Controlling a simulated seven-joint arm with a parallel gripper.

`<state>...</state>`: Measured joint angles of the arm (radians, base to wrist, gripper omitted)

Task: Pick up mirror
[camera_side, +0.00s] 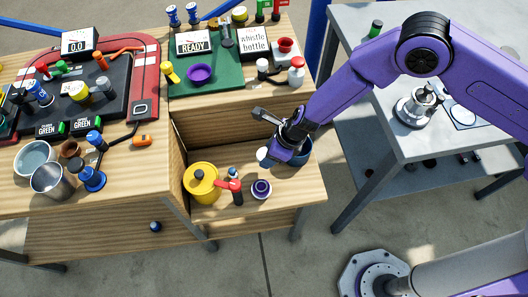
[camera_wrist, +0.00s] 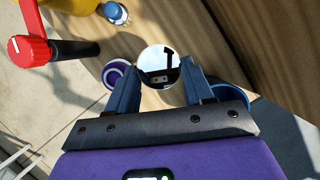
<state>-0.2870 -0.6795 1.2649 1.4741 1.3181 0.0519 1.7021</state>
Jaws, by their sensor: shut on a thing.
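The mirror (camera_wrist: 158,66) is a small round disc with a bright reflecting face. In the wrist view it sits between the fingertips of my gripper (camera_wrist: 153,84), and the gripper is shut on it. In the side view the mirror (camera_side: 263,154) shows as a pale disc at the left of my gripper (camera_side: 272,156), low over the wooden lower shelf (camera_side: 215,212). I cannot tell whether the mirror still touches the shelf. The fingers hide its edges in part.
A blue bowl (camera_side: 303,155) is close to the gripper's right. The upper wooden counter wall rises behind. Bare shelf is at front right.

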